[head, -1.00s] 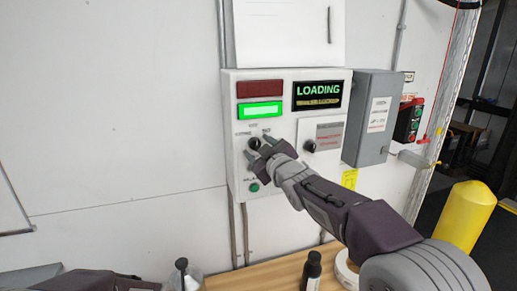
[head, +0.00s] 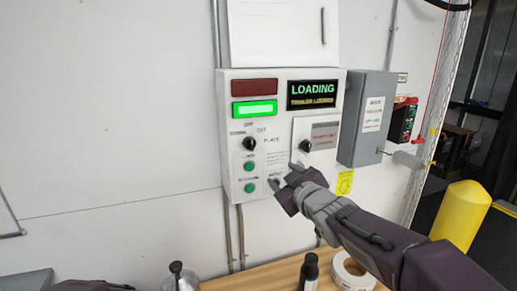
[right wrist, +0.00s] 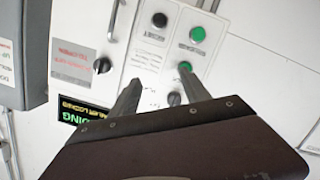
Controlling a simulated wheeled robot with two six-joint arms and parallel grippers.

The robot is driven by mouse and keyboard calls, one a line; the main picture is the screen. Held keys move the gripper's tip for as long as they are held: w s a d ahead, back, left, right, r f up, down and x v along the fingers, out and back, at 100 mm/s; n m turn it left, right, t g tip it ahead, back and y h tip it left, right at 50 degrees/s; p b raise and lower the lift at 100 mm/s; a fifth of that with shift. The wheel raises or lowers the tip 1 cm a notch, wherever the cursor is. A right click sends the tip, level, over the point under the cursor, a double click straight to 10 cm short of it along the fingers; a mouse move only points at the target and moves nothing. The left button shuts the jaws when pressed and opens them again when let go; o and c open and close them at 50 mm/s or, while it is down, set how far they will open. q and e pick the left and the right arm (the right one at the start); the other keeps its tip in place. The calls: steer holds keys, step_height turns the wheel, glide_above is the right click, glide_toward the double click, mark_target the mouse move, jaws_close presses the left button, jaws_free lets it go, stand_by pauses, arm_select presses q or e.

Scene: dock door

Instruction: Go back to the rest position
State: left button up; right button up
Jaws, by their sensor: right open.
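A white control panel (head: 282,205) hangs on the wall, with a lit green lamp (head: 254,109), a dark red lamp and a display (head: 313,92) reading LOADING. A black selector knob (head: 249,144) sits above two green buttons. Another black knob (head: 304,146) is on a plate at the right. My right gripper (head: 283,175) is open and empty in front of the panel's lower part. The right wrist view shows its two fingers (right wrist: 160,80) apart, with panel controls beyond them. Part of my left arm shows at the bottom left; its gripper is not visible.
A wooden table (head: 262,275) below holds a black bottle (head: 309,272), a clear dark-topped bottle (head: 180,280) and a white tape roll (head: 352,272). A grey box (head: 365,120) is right of the panel. A yellow bollard (head: 461,215) stands farther right. Bare wall lies left.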

steer(key=s+d+f+m+g+h, duration=0.2)
steer(key=s+d+f+m+g, duration=0.15)
steer(key=f, duration=0.75)
steer(key=s+d+f+m+g+h, duration=0.15)
steer(key=s+d+f+g, duration=0.3)
steer(key=f, duration=0.65)
steer(key=s+f+m+g, duration=0.2)
steer(key=s+f, duration=0.3)
steer(key=s, duration=0.4)
steer(key=s+d+f+m+g, duration=0.1)
steer(key=s+f+g, duration=0.3)
steer(key=s, duration=0.6)
step_height(320, 180, down, 2)
steer(key=shift+d+f+m, duration=0.15)
steer(key=shift+f+m, duration=0.05)
steer(key=shift+m, duration=0.6)
steer(key=shift+s, duration=0.1)
